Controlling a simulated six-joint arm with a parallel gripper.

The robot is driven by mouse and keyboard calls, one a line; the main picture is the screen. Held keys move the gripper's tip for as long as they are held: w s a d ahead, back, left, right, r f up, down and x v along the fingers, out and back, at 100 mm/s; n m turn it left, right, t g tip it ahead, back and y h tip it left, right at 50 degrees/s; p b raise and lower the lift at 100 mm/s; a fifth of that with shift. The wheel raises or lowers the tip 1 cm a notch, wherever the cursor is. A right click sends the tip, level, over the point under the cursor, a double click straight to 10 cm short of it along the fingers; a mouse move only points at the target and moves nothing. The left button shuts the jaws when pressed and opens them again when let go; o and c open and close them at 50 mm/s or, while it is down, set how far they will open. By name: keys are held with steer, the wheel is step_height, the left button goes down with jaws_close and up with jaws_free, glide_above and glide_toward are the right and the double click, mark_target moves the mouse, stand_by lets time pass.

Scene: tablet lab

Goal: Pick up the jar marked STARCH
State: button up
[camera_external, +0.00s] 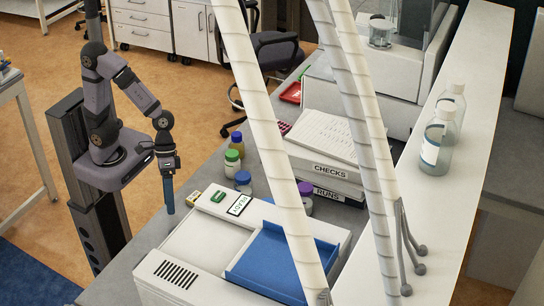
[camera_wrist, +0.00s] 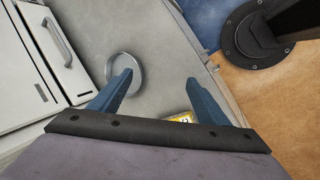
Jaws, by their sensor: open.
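Several small jars stand on the bench beside the white machine. My gripper (camera_external: 170,205) points down near the left bench edge, left of the jars. No jar shows in that view.
The white machine (camera_external: 205,240) with a blue tray (camera_external: 265,265) fills the front bench. CHECKS and RUNS trays (camera_external: 325,170) stand behind the jars. White ribbed tubes (camera_external: 262,120) cross the foreground. A round shallow dish (camera_wrist: 125,73) and a yellow item (camera_wrist: 181,117) are near my fingers.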

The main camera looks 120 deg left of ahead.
steer(key=w+r+n+t, duration=0.1)
steer(key=w+n, duration=0.1)
steer(key=w, duration=0.1)
steer(key=w+a+r+n+t, duration=0.1)
steer(key=w+n, duration=0.2)
steer(key=w+n+t+h, duration=0.1)
steer(key=w+n, duration=0.1)
steer(key=w, duration=0.1)
steer(key=shift+w+a+r+n+b, duration=0.15)
steer(key=shift+w+r+n+b, duration=0.15)
steer(key=shift+w+r, duration=0.1)
steer(key=w+a+r+n+t, duration=0.2)
steer(key=w+a+n+t, duration=0.15)
steer(key=w+n, duration=0.2)
steer(key=n+t+y+b, duration=0.3)
steer(key=n+t+y, duration=0.2)
steer(key=n, duration=0.9)
glide_toward(304, 196)
steer(key=s+a+f, duration=0.1)
steer(key=s+a, duration=0.1)
steer(key=s, duration=0.1)
steer(key=shift+g, duration=0.25)
steer(key=shift+p+x, duration=1.05)
steer(key=shift+x, duration=2.55)
steer(key=shift+a, duration=0.15)
steer(key=shift+p+x, duration=0.8)
steer(key=shift+x, duration=1.8)
steer(key=shift+c, duration=0.4)
